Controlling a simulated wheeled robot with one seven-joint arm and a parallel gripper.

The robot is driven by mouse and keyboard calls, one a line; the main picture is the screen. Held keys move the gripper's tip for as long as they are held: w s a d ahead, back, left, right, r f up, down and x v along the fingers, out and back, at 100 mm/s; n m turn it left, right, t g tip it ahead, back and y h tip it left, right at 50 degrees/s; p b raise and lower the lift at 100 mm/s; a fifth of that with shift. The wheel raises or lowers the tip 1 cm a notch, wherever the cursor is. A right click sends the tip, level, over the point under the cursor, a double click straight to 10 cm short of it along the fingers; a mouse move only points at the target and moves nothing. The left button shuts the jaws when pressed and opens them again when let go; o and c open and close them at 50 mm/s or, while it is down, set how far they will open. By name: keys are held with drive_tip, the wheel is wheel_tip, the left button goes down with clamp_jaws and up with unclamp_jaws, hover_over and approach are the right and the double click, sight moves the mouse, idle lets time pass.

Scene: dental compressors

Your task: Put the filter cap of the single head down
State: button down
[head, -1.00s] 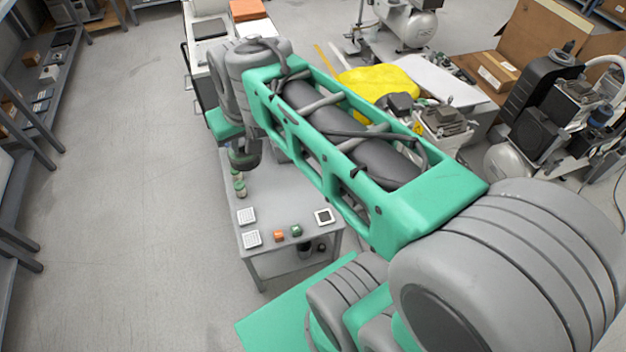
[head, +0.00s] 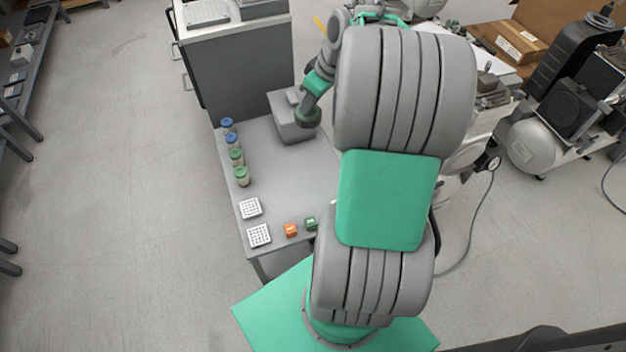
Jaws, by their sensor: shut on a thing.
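My gripper (head: 310,104) is at the end of my arm, near the back of the grey table (head: 290,178), and points down. It is shut on a dark round thing, which I take to be the filter cap (head: 308,118). The cap is held beside and partly in front of a grey box-shaped block on the table. I cannot tell its height above the table. The fingers are too small to make out. The single head compressor cannot be told apart with certainty; my arm covers much of the area to the right.
Several small jars (head: 236,157) with blue and green lids line the table's left edge. Two white grids (head: 259,235), an orange block (head: 290,230) and a green block (head: 310,224) lie at the front. The grey block (head: 285,125) stands behind. Compressors (head: 535,140) stand at the right. The table's middle is clear.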

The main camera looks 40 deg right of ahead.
drive_tip(key=s+d+f+n+b, duration=0.1)
drive_tip(key=s+d+f+b, duration=0.25)
drive_tip(key=d+f, duration=0.4)
drive_tip(key=s+d+f+n+b, duration=0.1)
drive_tip(key=s+d+f+b, duration=0.25)
drive_tip(key=d+f, duration=0.35)
drive_tip(key=shift+g+y, duration=0.3)
drive_tip(key=w+a+f+b, duration=0.1)
drive_tip(key=w+a+f, duration=0.2)
drive_tip(key=f, duration=0.1)
drive_tip(key=w+a+f+b, duration=0.2)
drive_tip(key=w+a+f, duration=0.1)
drive_tip(key=a+f, duration=0.1)
drive_tip(key=w+a+f+b, duration=0.2)
drive_tip(key=w+a+f, duration=0.1)
drive_tip(key=a+f, duration=0.1)
drive_tip(key=shift+w+a+f, duration=0.1)
drive_tip(key=shift+w+f, duration=0.1)
drive_tip(key=shift+f, duration=0.65)
drive_tip(key=shift+f, duration=0.1)
drive_tip(key=shift+f, duration=0.15)
drive_tip(key=c, duration=1.2)
unclamp_jaws()
drive_tip(key=shift+c, duration=0.2)
